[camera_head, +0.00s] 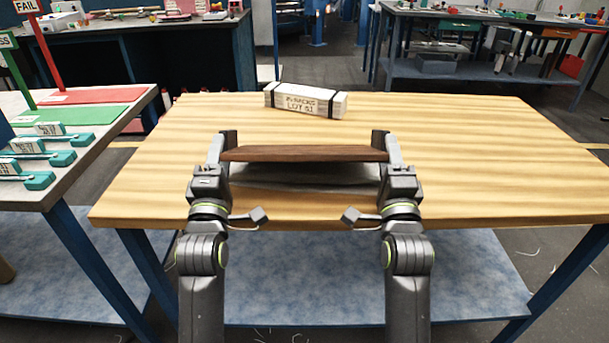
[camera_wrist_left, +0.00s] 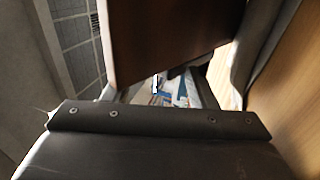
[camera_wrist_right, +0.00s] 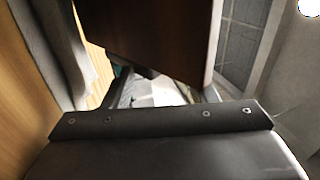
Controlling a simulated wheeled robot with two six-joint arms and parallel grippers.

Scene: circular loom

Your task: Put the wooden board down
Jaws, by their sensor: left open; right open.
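The dark brown wooden board (camera_head: 304,154) lies level between my two grippers in the head view, near the front part of the light wooden table (camera_head: 480,160). My left gripper (camera_head: 224,146) is at its left end and my right gripper (camera_head: 384,146) at its right end. Both are open. The board also shows close up in the left wrist view (camera_wrist_left: 165,35) and in the right wrist view (camera_wrist_right: 165,35). A dark shadow or surface shows beneath the board. I cannot tell whether the board touches the table.
A strapped white bundle marked LOT 51 (camera_head: 306,101) lies behind the board on the table. A side bench (camera_head: 60,170) at the left carries red and green mats and several teal holders. The table's right side is clear.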

